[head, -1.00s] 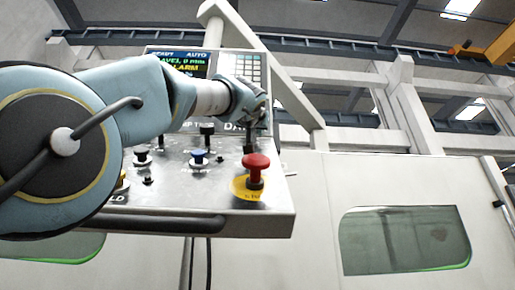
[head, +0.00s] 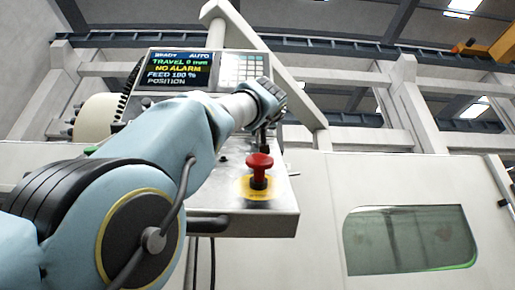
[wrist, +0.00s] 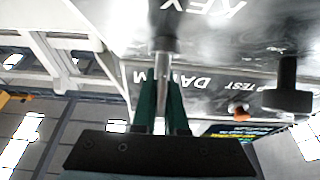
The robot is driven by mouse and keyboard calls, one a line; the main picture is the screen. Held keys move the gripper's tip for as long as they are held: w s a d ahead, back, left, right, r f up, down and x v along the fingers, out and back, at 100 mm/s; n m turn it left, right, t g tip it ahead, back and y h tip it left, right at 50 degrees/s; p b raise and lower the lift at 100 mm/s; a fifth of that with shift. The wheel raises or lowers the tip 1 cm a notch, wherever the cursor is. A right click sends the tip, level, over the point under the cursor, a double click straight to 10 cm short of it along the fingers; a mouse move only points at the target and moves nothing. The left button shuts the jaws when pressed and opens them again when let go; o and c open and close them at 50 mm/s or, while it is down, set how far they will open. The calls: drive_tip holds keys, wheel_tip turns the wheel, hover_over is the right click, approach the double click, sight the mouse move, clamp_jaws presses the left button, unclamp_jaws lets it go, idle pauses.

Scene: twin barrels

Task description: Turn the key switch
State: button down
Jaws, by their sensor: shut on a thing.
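The key switch (wrist: 165,38) shows in the wrist view as a silver stem standing out of the panel beside the lettering "KEY". My gripper (wrist: 163,82) has its two green fingers closed on the end of the stem, one on each side. In the head view my gripper (head: 265,120) is over the right part of the control panel (head: 272,214), behind the red button. There the key switch is mostly hidden by my gripper and wrist.
A red mushroom button (head: 259,162) on a yellow plate stands close in front of my gripper. A black knob (wrist: 288,90) stands to one side in the wrist view. The screen (head: 176,68) reads "NO ALARM". My arm covers the panel's left controls.

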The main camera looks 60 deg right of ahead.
drive_tip(key=c, duration=1)
unclamp_jaws()
drive_tip(key=shift+o, duration=0.2)
drive_tip(key=b+v, duration=0.8)
drive_tip(key=v, duration=0.2)
drive_tip(key=shift+s+a+f, duration=0.15)
drive_tip(key=shift+s+a, duration=0.1)
drive_tip(key=shift+a, duration=0.05)
